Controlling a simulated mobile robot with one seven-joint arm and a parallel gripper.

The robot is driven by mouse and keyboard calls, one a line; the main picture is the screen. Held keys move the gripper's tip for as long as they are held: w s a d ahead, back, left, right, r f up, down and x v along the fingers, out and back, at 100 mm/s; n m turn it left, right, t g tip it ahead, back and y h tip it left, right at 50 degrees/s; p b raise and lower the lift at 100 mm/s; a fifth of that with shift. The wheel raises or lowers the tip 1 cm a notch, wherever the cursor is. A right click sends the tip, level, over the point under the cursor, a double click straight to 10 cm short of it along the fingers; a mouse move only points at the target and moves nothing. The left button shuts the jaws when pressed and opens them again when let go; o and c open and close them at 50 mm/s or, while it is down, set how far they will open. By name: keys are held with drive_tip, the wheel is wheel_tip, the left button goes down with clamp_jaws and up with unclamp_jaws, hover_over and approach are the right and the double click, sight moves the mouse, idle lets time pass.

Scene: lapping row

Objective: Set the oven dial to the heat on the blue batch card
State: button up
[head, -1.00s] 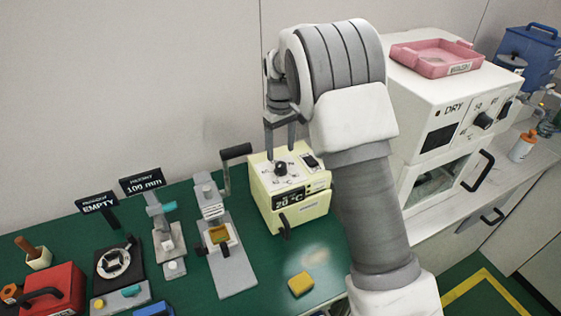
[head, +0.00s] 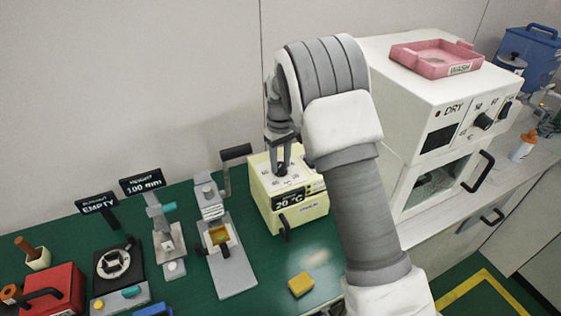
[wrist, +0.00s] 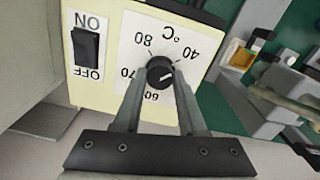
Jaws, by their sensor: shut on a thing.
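My gripper (head: 279,170) is shut on the small black dial (wrist: 160,73) on top of the cream box (head: 297,213). In the wrist view, its fingers (wrist: 160,90) reach either side of the dial. The scale around it reads 40, 60, 70 and 80 °C, seen upside down. A pale mark shows on the dial, but I cannot tell which number it points at. The box's display reads 20 °C. A white oven marked DRY (head: 416,190) at the right has its own black knob (head: 483,121). I cannot make out a blue batch card.
A black ON/OFF switch (wrist: 86,48) sits beside the dial scale. A pink WASH tray (head: 436,68) lies on the white oven. Clamping fixtures (head: 226,250) and a red box (head: 52,290) stand left on the green bench. A yellow block (head: 301,284) lies near the front.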

clamp_jaws()
drive_tip(key=shift+m, duration=0.3)
drive_tip(key=m, duration=0.5)
drive_tip(key=m+p, duration=0.1)
drive_tip(key=m, duration=0.2)
drive_tip(key=shift+m, duration=2.3)
drive_tip(key=o, duration=0.9)
unclamp_jaws()
